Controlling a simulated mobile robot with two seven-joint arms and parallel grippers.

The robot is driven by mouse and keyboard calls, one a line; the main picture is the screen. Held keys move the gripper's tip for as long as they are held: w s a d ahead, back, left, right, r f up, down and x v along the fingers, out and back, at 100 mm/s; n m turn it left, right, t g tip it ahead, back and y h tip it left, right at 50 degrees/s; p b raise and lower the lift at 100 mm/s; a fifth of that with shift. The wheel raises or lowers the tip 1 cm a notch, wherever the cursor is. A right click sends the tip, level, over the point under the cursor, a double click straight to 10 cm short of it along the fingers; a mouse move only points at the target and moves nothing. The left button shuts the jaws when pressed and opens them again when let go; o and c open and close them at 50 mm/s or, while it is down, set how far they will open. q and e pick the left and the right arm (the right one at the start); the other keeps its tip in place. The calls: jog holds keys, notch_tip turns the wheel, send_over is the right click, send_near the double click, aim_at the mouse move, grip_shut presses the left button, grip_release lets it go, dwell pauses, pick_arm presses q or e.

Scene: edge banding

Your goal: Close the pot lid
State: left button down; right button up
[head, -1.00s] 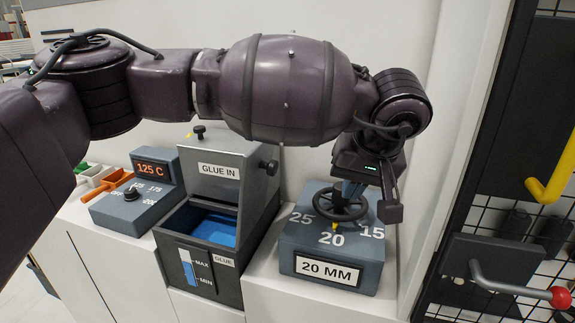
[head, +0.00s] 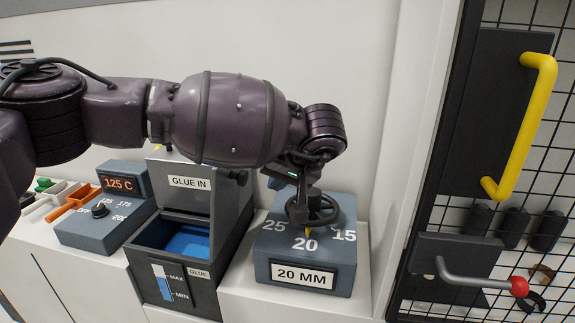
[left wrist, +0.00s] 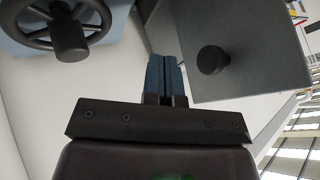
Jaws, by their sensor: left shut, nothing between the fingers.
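The glue pot's lid (head: 184,185), a grey panel marked GLUE IN, stands upright at the back of the dark glue pot (head: 190,299). The pot is open and shows blue inside. My right gripper is not in view.
The black handwheel (head: 318,212) sits on the grey 20 MM box (head: 305,277) right of the pot. A temperature box (head: 90,232) reading 125 C stands left. Further right are a yellow handle (head: 530,125) and a red-tipped lever (head: 480,278).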

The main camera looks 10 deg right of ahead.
pick_arm(q)
jog(key=a, duration=0.2)
jog(key=w+a+p, duration=0.1)
jog(key=shift+a+r, duration=0.3)
jog(key=shift+a, duration=0.1)
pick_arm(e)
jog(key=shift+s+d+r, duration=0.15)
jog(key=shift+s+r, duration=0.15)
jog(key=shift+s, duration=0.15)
pick_arm(q)
jog(key=shift+a+r, duration=0.1)
jog(key=shift+a, duration=0.05)
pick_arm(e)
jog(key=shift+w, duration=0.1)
